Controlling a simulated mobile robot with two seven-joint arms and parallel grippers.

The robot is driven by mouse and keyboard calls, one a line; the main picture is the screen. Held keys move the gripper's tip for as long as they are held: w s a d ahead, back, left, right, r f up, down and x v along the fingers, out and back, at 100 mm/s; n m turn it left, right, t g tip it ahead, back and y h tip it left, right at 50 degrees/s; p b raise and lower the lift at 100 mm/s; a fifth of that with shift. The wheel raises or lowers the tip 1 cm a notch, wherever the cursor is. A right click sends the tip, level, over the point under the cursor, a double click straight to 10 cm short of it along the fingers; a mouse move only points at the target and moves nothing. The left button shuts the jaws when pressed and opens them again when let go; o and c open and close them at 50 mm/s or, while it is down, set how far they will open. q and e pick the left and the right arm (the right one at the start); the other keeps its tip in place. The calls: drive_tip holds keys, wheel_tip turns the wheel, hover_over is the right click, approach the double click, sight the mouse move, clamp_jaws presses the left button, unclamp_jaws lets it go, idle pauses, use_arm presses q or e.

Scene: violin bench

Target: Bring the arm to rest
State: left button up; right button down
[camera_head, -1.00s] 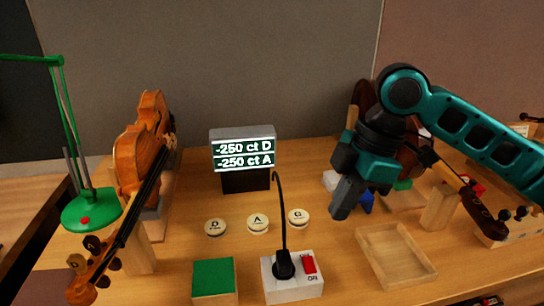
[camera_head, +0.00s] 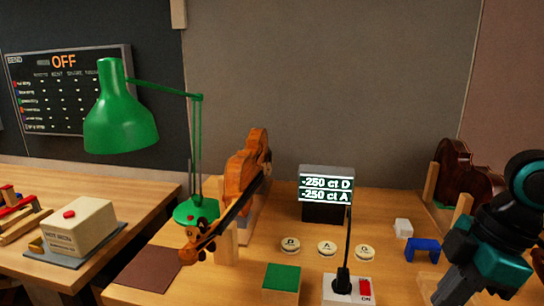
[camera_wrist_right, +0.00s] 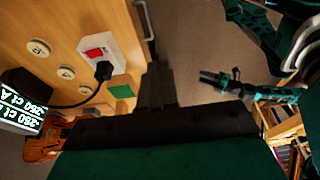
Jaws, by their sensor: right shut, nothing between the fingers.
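My right gripper (camera_head: 452,290) is at the lower right of the head view, in front of the blue block (camera_head: 422,248). Its dark fingers are closed together with nothing between them, as the right wrist view also shows (camera_wrist_right: 157,82). In that wrist view the fingers are near the bench's front edge, beside the power switch box (camera_wrist_right: 101,50). A teal and black arm end (camera_wrist_right: 215,78), apparently my left gripper, shows at the right of the wrist view; its fingers are too small to read. The left gripper is outside the head view.
A violin (camera_head: 247,170) stands on the bench beside a green lamp (camera_head: 120,115). The display (camera_head: 326,188) stands behind three round buttons (camera_head: 327,248). A green-topped block (camera_head: 282,280) and the switch box (camera_head: 345,290) are at the front. A second violin (camera_head: 465,170) is at the right.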

drive_tip(key=s+a+f+m+t+y, duration=0.1)
drive_tip(key=a+f+m, duration=0.1)
drive_tip(key=a+f, duration=0.45)
drive_tip(key=s+a+f+m+t, duration=0.1)
drive_tip(key=s+a+f+m, duration=0.15)
drive_tip(key=f, duration=0.65)
drive_tip(key=s+d+f+m+t+h, duration=0.1)
drive_tip(key=s+d+f+m+h, duration=0.25)
drive_tip(key=s+f+m, duration=0.45)
drive_tip(key=w+a+f+t+y, duration=0.1)
drive_tip(key=w+a+f+t, duration=0.2)
drive_tip(key=w+f+t, duration=0.3)
drive_tip(key=shift+w+a+f+t, duration=0.2)
drive_tip(key=shift+f+t, duration=0.3)
drive_tip(key=shift+f, duration=0.2)
